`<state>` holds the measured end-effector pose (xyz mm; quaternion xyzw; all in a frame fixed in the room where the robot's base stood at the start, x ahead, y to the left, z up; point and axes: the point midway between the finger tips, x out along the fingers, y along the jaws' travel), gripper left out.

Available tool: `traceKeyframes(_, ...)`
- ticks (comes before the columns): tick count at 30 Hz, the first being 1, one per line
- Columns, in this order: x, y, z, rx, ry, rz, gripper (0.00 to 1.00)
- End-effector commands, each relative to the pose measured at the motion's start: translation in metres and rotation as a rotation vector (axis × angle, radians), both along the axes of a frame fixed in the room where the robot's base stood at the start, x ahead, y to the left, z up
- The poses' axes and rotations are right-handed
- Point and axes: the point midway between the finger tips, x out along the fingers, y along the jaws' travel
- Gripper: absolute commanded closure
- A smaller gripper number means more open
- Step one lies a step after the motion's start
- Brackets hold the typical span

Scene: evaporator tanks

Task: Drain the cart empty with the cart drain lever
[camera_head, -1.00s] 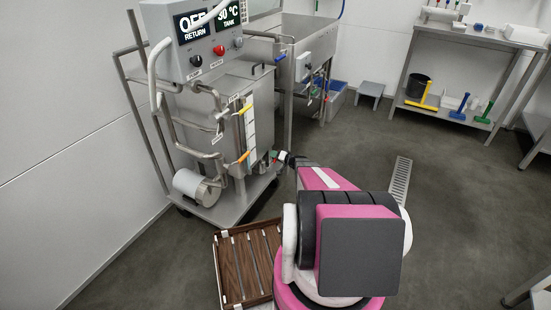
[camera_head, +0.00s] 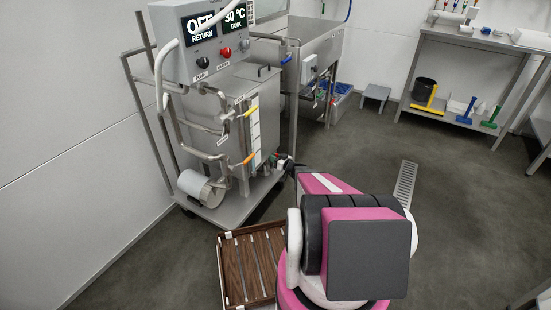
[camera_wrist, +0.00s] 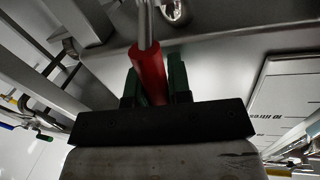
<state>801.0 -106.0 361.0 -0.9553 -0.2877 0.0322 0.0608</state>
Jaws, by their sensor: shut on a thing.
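The steel cart (camera_head: 215,115) stands at the left in the head view, with its tank, pipes and a display reading OFF RETURN and 30 °C TANK. My gripper (camera_wrist: 157,85) is shut on a red lever handle (camera_wrist: 149,72) in the wrist view, its dark green fingers on either side. A metal rod runs from the red handle up to the top of that view. In the head view the gripper is small and partly hidden at the cart's lower right side (camera_head: 283,160). Yellow and orange valve handles (camera_head: 249,157) show on the cart's front.
A slatted wooden rack (camera_head: 252,265) lies beside my arm. A steel sink (camera_head: 318,50) stands behind the cart and a small grey stool (camera_head: 375,93) behind it. A shelf table (camera_head: 480,45) is at the back right.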

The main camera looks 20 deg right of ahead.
Motion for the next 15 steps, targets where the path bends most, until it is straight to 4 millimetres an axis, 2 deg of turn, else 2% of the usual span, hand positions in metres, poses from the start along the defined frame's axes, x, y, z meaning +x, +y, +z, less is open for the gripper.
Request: traceKeyframes(15, -0.0053, 0.0038, -0.0001, -0.044, -0.041, 0.0, 1.0)
